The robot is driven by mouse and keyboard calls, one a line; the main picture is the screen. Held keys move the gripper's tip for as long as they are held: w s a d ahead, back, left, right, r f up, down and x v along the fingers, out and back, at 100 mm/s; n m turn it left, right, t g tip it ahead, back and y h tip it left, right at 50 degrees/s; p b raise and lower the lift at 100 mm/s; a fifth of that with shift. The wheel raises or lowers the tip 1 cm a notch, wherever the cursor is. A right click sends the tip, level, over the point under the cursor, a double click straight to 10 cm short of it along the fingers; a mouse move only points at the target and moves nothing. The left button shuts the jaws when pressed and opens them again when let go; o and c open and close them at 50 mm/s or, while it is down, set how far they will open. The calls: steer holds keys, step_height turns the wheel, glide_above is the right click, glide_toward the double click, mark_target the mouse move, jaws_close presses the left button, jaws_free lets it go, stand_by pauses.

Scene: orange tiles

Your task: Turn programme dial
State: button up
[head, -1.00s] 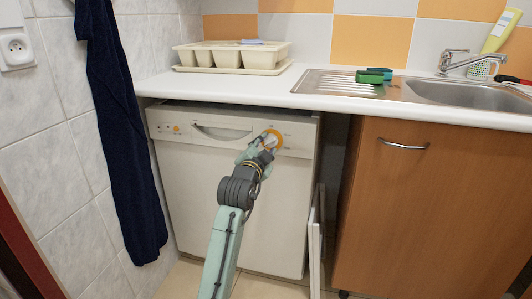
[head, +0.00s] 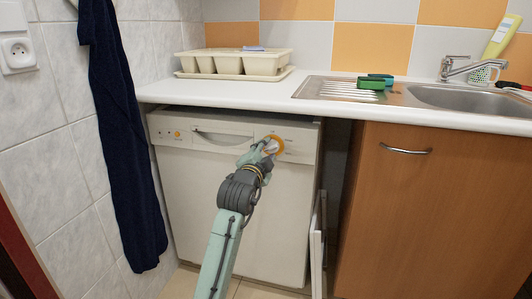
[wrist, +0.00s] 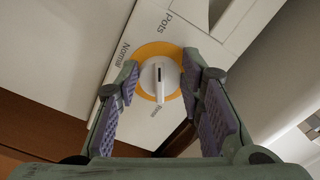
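The programme dial (wrist: 163,78) is a white round knob with a raised grip bar and a dark mark, set in an orange ring on the dishwasher's panel. Printed words beside it include "Pots" and "Normal". In the head view the dial's orange ring (head: 279,145) shows at the right of the panel, partly hidden by my gripper (head: 264,149). In the wrist view my gripper (wrist: 160,80) is open, with one purple-padded finger on each side of the knob. Gaps show between pads and knob; I cannot tell the depth.
The white dishwasher (head: 210,205) stands under a white worktop (head: 230,92) whose edge overhangs the panel. A wooden cupboard (head: 430,220) is to the right. A dark blue towel (head: 125,150) hangs at the left. A dish rack (head: 238,62) stands on the worktop.

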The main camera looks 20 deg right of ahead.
steer(key=o, duration=0.4)
steer(key=shift+s, duration=0.1)
steer(key=v, duration=1.2)
